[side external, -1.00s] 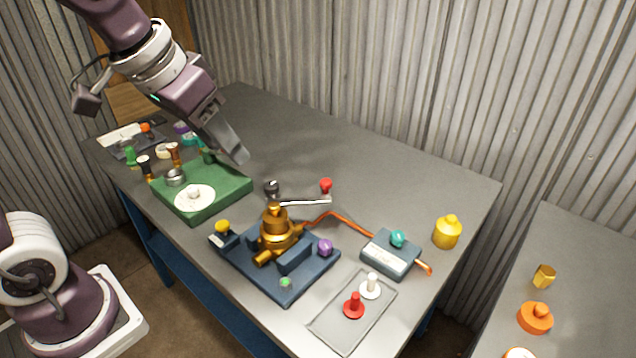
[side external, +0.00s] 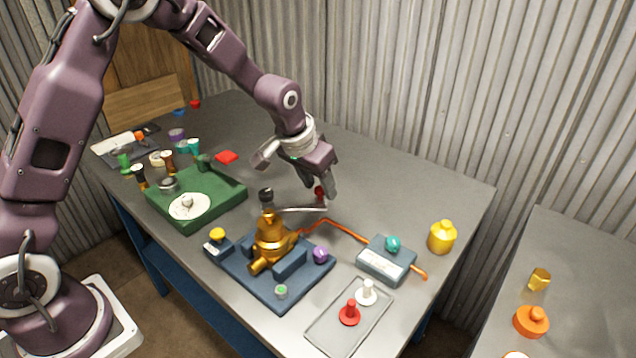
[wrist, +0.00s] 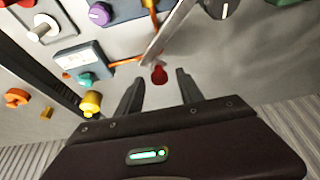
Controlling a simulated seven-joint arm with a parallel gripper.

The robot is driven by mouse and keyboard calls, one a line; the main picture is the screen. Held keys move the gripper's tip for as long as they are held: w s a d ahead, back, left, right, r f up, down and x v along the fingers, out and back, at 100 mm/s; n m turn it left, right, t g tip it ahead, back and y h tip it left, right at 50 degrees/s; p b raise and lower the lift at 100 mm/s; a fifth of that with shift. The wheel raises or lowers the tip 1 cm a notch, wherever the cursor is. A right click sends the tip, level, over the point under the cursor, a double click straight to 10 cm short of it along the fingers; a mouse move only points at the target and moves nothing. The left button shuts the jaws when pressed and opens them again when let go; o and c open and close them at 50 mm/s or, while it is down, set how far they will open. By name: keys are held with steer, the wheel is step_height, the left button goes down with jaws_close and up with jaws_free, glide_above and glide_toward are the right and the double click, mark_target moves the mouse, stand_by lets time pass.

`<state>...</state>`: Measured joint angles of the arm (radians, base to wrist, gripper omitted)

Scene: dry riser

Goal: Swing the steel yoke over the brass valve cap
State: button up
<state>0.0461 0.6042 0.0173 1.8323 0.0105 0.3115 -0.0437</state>
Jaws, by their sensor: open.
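The steel yoke (side external: 302,210) is a thin silver bar running right from the top of the brass valve cap (side external: 268,222). A red knob (side external: 319,192) stands at its outer end. The cap sits on the brass valve on a dark blue base; a black knob (side external: 266,195) is above it. In the wrist view the yoke (wrist: 165,38) runs diagonally toward the red knob (wrist: 159,75). My gripper (wrist: 159,82) is open, its two fingers on either side of the knob near their tips. I cannot tell whether either finger touches it. In the side view my gripper (side external: 326,194) partly hides the knob.
A green board (side external: 215,207) is left of the valve. A grey-blue box (side external: 386,262) with an orange cable, a yellow bottle (side external: 442,237) and a tray (side external: 322,327) with red and white knobs lie right and in front. The table behind my gripper is clear.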

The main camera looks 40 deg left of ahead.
jaws_close()
stand_by(1.4)
